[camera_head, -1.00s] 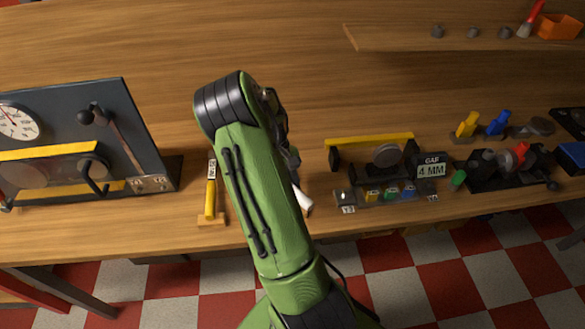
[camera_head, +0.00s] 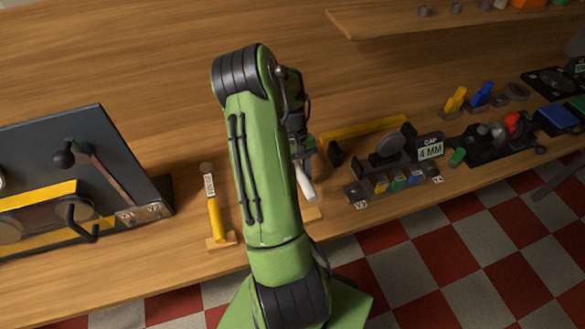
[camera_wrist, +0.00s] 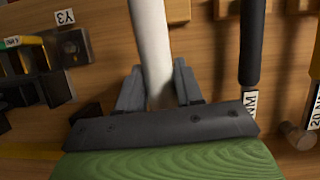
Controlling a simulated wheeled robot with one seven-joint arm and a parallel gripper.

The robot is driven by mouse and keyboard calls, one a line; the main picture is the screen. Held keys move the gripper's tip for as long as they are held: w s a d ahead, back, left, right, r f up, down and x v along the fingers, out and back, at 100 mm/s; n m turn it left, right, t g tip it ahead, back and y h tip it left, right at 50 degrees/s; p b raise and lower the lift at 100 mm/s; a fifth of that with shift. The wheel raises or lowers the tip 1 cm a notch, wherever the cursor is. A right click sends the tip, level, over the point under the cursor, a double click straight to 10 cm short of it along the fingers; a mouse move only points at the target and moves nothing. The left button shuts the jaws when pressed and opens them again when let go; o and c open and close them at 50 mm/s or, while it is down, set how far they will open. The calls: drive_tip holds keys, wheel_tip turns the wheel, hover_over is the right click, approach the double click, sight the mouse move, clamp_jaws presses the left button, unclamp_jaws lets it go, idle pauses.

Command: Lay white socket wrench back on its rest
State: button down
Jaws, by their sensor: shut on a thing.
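The white socket wrench shows as a white handle (camera_wrist: 148,45) in the wrist view, between the two fingers of my gripper (camera_wrist: 158,92), which is shut on it. The handle runs up to the picture's top edge. A wooden rest block (camera_wrist: 179,9) shows right beside its upper end; I cannot tell whether they touch. In the head view the white handle (camera_head: 305,183) sticks out right of my green arm, with a wooden block (camera_head: 312,214) just below its end. My arm hides most of the gripper and the wrench's other end.
A black handle (camera_wrist: 252,45) lies close right of the gripper in the wrist view. A yellow-handled tool (camera_head: 215,217) lies left of my arm. A gap gauge stand (camera_head: 392,150) with coloured pieces is to the right, a dark panel (camera_head: 88,160) to the left.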

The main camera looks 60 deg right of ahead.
drive_tip(key=shift+s, duration=0.2)
drive_tip(key=shift+a+f+b, duration=0.1)
drive_tip(key=shift+f+b, duration=2.05)
drive_tip(key=shift+f, duration=0.7)
drive_tip(key=shift+f+b, duration=0.3)
drive_tip(key=shift+f, duration=0.1)
drive_tip(key=c, duration=0.7)
unclamp_jaws()
drive_tip(key=shift+o, duration=0.2)
